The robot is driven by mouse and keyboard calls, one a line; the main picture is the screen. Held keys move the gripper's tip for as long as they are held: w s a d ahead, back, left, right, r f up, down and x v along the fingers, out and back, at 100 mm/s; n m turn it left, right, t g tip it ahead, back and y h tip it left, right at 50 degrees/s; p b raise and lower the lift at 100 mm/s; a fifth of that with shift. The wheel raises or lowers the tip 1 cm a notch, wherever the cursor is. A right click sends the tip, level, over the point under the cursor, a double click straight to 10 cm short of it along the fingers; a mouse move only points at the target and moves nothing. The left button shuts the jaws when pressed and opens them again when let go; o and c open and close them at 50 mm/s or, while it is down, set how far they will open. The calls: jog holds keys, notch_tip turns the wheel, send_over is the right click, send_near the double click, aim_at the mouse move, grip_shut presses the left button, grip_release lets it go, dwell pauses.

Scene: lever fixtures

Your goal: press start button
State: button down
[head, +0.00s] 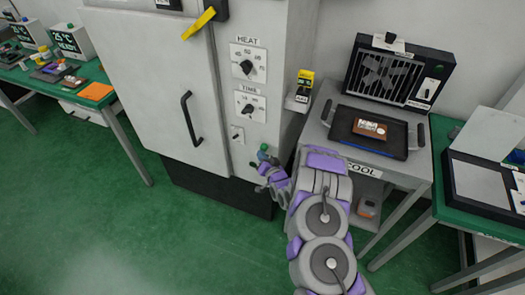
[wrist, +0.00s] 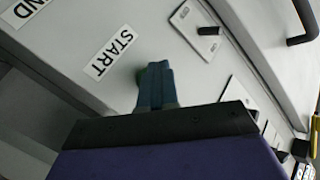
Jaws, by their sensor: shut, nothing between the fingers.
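The start button is a small green knob (head: 263,148) low on the front of the grey oven-like cabinet, below the dials. In the wrist view a sliver of its green (wrist: 139,76) shows beside my fingertips, near the START label (wrist: 110,52). My gripper (head: 262,160) is shut and empty, with its fingers pointing at the panel. In the wrist view the shut fingers (wrist: 155,80) cover most of the button. The tips are at or very near it; I cannot tell whether they touch or whether the button is pushed in.
The cabinet has a HEAT dial (head: 248,64), a TIME dial (head: 249,106), a small switch (head: 237,134) and a door handle (head: 191,118). A cooling table (head: 362,168) with a black tray (head: 398,147) stands close on the right. Green floor is free at left.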

jog(key=shift+w+d, duration=0.15)
jog(key=shift+w, duration=0.2)
dwell(0.6)
jog(key=shift+s, duration=0.1)
jog(key=shift+s+a, duration=0.3)
jog(key=shift+s, duration=0.55)
jog(key=shift+p, duration=0.3)
jog(key=s, duration=0.1)
jog(key=s+a+p, duration=0.1)
jog(key=s, duration=0.2)
jog(key=shift+s+a, duration=0.35)
jog(key=shift+a, duration=0.05)
